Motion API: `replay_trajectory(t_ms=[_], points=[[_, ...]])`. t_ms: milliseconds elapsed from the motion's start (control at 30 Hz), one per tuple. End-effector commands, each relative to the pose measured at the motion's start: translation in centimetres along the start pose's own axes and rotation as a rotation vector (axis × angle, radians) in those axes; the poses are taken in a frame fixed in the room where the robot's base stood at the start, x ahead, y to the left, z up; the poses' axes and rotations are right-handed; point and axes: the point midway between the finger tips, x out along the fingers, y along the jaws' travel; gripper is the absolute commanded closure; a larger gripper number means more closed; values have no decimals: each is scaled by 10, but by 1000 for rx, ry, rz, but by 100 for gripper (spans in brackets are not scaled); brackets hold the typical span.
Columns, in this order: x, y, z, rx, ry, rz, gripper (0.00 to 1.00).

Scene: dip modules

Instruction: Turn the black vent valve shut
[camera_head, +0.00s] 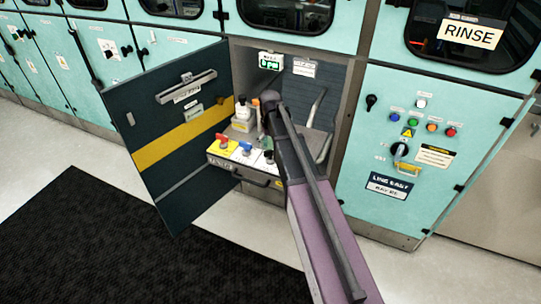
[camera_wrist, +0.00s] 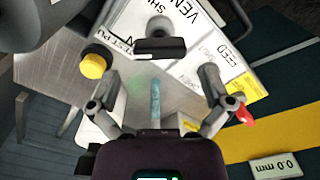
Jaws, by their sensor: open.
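The black vent valve (camera_wrist: 158,46) shows in the wrist view as a grey stem with a black bar handle, lying crosswise on a white label reading VENT and SHUT. In the head view the valve (camera_head: 268,157) is a small dark shape at the right end of the drawer panel. My gripper (camera_wrist: 160,76) is open and empty, its two fingers spread to either side, with the handle ahead of the gap between them. The fingers appear apart from the handle. In the head view my arm hides much of the gripper.
A red-handled valve (camera_head: 221,139) and a blue-handled valve (camera_head: 245,148) stand left of the vent valve. A yellow knob (camera_wrist: 94,62) is near my left finger. Bottles (camera_head: 243,107) stand behind. The open dark door (camera_head: 165,150) bounds the left side.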

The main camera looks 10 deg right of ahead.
Motion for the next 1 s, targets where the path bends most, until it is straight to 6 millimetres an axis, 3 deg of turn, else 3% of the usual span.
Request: replay_trajectory(t_ms=[400, 1000], points=[[33, 0, 0, 0, 0, 0, 0], [39, 0, 0, 0, 0, 0, 3]])
